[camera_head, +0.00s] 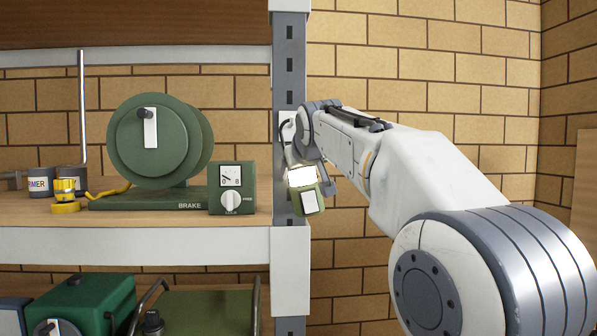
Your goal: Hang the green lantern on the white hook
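The green lantern (324,187), with a bright lit panel, is tilted in front of the right edge of the grey shelf post. A thin dark handle curves up from it towards the white hook plate (286,128) on the post. I cannot tell whether the handle is over the hook or only in front of it. My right gripper (306,158) is at the lantern's top, close to the post; its fingertips are mostly hidden, so its grip is unclear. My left gripper is not in view.
The grey upright post (289,77) borders the shelf (150,240). A green brake drum (152,140), a dial box (232,188) and a yellow fitting (66,194) stand on it. Green cases (85,300) sit below. Bare brick wall lies right of the post.

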